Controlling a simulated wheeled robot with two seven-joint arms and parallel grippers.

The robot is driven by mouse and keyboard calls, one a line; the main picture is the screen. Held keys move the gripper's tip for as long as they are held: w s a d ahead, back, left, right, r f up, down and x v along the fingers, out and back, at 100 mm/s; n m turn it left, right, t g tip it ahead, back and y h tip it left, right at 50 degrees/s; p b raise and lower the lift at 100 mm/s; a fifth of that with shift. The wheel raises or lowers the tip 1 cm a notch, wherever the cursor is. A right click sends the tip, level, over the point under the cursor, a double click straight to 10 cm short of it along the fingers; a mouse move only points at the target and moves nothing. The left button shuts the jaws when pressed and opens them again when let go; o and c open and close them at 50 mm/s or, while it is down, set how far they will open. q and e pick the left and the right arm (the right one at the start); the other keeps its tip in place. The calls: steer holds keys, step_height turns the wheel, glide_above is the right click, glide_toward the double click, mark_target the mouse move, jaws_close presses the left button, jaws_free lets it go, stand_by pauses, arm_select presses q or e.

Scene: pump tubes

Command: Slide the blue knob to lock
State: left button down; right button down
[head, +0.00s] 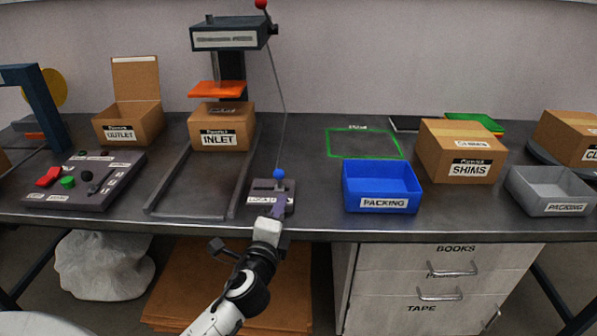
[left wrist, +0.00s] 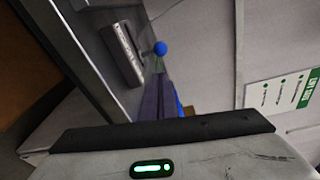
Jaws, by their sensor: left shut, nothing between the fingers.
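The blue knob (head: 279,174) is a small ball on top of a lever on a dark grey box (head: 260,185) with a white label at the table's front edge. The label's lettering is partly covered by my gripper. My left gripper (head: 279,207) is shut and empty, just in front of the box, with its fingertips just below the knob in the picture. In the left wrist view the blue knob (left wrist: 160,48) shows just beyond the shut purple fingers (left wrist: 160,85). I cannot tell whether the fingers touch the lever. My right gripper is not in view.
A blue packing bin (head: 382,205) stands right of the lever box. The INLET carton (head: 222,136) sits under a press with an orange plate (head: 217,89). A button panel (head: 118,190) is at left. The SHIMS carton (head: 432,135) and a grey bin (head: 529,178) stand at right.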

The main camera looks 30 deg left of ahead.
mark_target(279, 180)
arm_select(q)
steer(key=shift+w+r, duration=0.1)
steer(key=shift+s, duration=0.2)
steer(key=x, duration=1)
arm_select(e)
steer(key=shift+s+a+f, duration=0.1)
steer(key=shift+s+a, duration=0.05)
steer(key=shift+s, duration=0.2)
